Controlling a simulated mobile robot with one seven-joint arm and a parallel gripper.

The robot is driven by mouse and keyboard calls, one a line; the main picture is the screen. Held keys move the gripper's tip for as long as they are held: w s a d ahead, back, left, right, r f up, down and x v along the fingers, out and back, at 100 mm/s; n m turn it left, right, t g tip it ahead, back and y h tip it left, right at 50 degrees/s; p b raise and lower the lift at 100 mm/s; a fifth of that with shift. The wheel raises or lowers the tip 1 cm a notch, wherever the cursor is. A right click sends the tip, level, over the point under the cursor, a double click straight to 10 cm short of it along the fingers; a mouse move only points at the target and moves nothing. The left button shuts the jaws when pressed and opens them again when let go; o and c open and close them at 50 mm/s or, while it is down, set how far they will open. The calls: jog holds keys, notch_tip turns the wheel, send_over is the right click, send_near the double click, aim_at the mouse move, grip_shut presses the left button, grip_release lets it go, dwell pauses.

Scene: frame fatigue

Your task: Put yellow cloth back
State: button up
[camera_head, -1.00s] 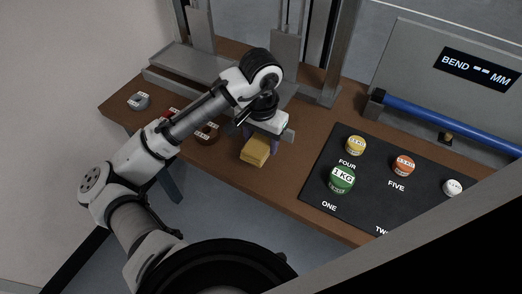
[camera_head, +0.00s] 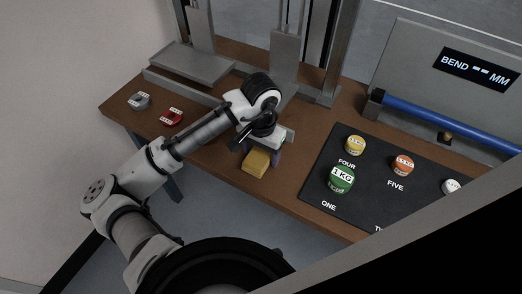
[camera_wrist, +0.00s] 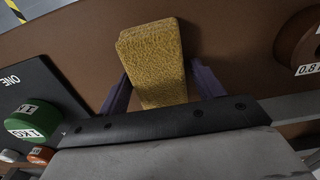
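The yellow cloth (camera_head: 256,162) is a thick, folded, block-like piece at the front part of the brown table. In the wrist view the cloth (camera_wrist: 155,55) sits between the two purple fingers of my gripper (camera_wrist: 160,73), one along each side. Whether the cloth touches the tabletop cannot be told.
A black mat (camera_head: 315,188) with green, yellow, orange and white weights lies to the right. A metal frame and blue bar stand behind.

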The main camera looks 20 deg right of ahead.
jog(key=shift+o, duration=0.7)
jog(key=shift+b, duration=0.35)
notch_tip(320, 180, up, 14)
jog(key=shift+s+d, duration=0.15)
